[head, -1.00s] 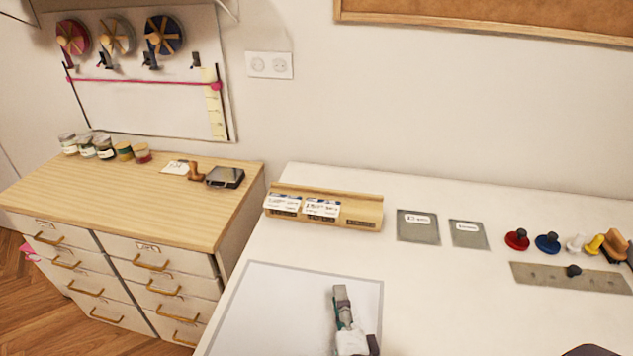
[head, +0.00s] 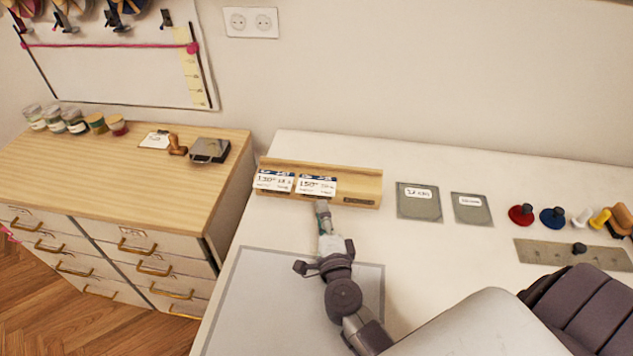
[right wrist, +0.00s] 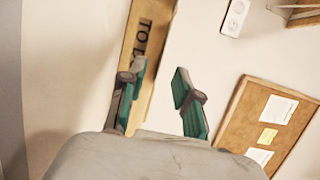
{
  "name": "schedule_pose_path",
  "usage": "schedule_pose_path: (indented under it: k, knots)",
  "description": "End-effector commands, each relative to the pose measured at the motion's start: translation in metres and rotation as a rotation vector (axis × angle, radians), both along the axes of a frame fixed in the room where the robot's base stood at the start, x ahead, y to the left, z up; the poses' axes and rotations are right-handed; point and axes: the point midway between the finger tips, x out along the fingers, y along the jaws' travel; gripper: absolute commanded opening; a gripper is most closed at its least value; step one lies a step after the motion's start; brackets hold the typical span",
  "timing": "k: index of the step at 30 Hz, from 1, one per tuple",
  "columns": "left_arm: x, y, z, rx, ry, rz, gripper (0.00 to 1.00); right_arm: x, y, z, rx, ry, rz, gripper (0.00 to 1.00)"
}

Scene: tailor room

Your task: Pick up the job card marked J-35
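Two white job cards with dark blue top bands stand side by side in a wooden rack (head: 360,187) on the white table: a left card (head: 274,181) and a right card (head: 316,186). Their print is too small for me to tell which is J-35. My right gripper (head: 323,208) is just in front of the rack, below the right card. In the right wrist view my right gripper (right wrist: 158,95) is open, with nothing between its teal-padded fingers. The rack (right wrist: 135,40), with a dark label starting "TO", shows behind the left finger; no card shows there. My left gripper is out of view.
A pale grey mat (head: 265,300) lies under my right arm. Two grey plates (head: 420,206) lie right of the rack, then coloured knobs (head: 552,217) and a metal strip (head: 575,253). A wooden drawer cabinet (head: 120,185) stands at left. The wall rises behind.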

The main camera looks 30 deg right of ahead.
Motion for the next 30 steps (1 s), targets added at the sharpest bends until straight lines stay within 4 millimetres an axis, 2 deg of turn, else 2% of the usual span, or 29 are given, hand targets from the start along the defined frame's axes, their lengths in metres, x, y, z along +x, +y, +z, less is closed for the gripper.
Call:
schedule_pose_path:
  k: [4, 11, 20, 26, 30]
  knots:
    - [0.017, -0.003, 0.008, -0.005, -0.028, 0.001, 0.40, 0.015, -0.008, 0.005, -0.004, -0.003, 0.000, 0.32]
    - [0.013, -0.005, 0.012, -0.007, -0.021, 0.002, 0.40, 0.044, -0.021, 0.004, -0.001, -0.001, 0.000, 0.32]
    - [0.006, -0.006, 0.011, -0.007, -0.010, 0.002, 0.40, 0.047, -0.022, 0.003, 0.000, 0.000, -0.001, 0.32]
    - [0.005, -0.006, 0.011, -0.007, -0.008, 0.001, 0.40, 0.047, -0.022, 0.003, 0.000, 0.000, -0.001, 0.00]
    - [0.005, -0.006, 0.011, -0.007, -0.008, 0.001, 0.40, 0.047, -0.022, 0.003, 0.000, 0.000, -0.001, 0.00]
